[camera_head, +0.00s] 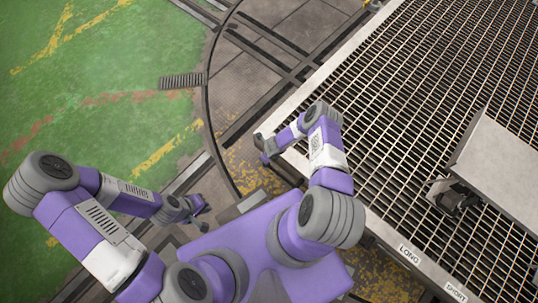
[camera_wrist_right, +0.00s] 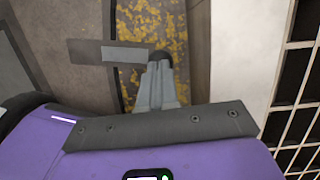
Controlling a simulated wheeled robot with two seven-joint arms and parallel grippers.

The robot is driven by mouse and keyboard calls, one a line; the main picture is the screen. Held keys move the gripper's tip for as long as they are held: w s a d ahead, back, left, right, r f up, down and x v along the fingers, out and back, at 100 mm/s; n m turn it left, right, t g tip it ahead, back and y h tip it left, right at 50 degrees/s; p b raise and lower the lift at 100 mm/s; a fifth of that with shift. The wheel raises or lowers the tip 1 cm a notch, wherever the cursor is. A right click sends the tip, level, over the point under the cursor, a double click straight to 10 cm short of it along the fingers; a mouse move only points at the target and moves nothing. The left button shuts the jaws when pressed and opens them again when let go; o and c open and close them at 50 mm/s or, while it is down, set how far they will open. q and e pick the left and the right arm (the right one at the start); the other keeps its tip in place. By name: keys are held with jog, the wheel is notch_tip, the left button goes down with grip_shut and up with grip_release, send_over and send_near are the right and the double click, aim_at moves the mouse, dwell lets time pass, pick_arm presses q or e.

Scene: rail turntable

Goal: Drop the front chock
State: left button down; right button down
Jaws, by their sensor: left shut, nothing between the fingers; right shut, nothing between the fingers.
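I cannot clearly make out the front chock in either view. My right gripper (camera_head: 266,154) is beside the near left corner of the grated deck (camera_head: 300,160). It also shows in the right wrist view (camera_wrist_right: 160,62), with its fingers together and no object between them. A dark grey bar with a lighter face (camera_wrist_right: 95,52) lies just left of the fingertips there; I cannot tell what it belongs to. My left gripper (camera_head: 203,207) is low at the left, over the rail area, shut and apart from the deck.
A grey box-like body (camera_head: 500,165) stands on the deck at the right, with a dark fitting (camera_head: 453,196) at its end. LONG (camera_head: 409,254) and SHORT (camera_head: 456,291) labels mark the deck's near edge. Green floor (camera_head: 110,60) at the left is clear. Worn yellow paint (camera_wrist_right: 150,25) lies beside the deck wall.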

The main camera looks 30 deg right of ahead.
jog(key=w+a+r+p, duration=0.1)
jog(key=w+r+p, duration=0.1)
jog(key=r, duration=0.7)
jog(key=shift+w+r, duration=0.4)
jog(key=shift+w, duration=0.5)
jog(key=shift+a, duration=0.15)
jog(key=s+a+r+n+g+y, duration=0.1)
jog(key=s+a+r+n, duration=0.4)
jog(key=s+r+n, duration=0.4)
jog(key=s+a+r+n+g+y, duration=0.1)
jog(key=s+a+r+n, duration=0.5)
jog(key=n, duration=1.3)
jog(key=s+r+y, duration=0.1)
jog(key=s+r, duration=0.2)
jog(key=s, duration=0.1)
jog(key=shift+s+r+n, duration=0.25)
jog(key=shift+s+n, duration=0.05)
jog(key=shift+n, duration=0.1)
